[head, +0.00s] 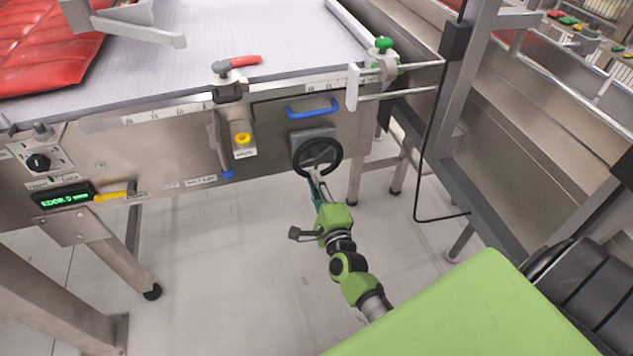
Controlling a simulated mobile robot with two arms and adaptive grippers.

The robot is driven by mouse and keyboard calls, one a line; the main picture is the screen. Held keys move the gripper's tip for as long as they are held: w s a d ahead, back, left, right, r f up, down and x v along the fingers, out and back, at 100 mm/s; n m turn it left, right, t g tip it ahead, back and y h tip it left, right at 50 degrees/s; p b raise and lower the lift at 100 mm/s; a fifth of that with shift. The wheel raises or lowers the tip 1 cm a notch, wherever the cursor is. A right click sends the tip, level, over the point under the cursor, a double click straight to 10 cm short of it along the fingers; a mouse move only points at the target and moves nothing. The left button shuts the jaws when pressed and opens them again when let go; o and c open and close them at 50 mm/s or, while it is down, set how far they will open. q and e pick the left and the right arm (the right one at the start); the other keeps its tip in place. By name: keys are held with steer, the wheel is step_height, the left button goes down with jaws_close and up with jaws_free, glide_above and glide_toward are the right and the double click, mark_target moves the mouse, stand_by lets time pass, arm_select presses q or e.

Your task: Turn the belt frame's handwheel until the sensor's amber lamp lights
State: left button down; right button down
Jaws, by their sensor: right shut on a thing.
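The black handwheel (336,160) is mounted on a grey plate on the belt frame's (190,150) steel side, below a blue handle. My right gripper (314,174) reaches up from below and is shut on the lower part of the handwheel's rim. The fingertips are small here and partly merge with the rim. My left gripper is not in view. I cannot make out the sensor or a lit amber lamp for certain. A yellow round knob (243,139) sits on a bracket left of the wheel.
A red-handled clamp (240,63) and a green-knobbed guide (384,44) stand on the belt's near edge. A green-lit display (64,196) and black rotary knob (38,162) are at left. A steel post (470,75) with a black cable stands right. Floor below is clear.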

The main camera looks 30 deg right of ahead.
steer(key=shift+f, duration=0.15)
steer(key=c, duration=2)
jaws_free()
steer(key=v, duration=1.2)
steer(key=shift+s, duration=0.1)
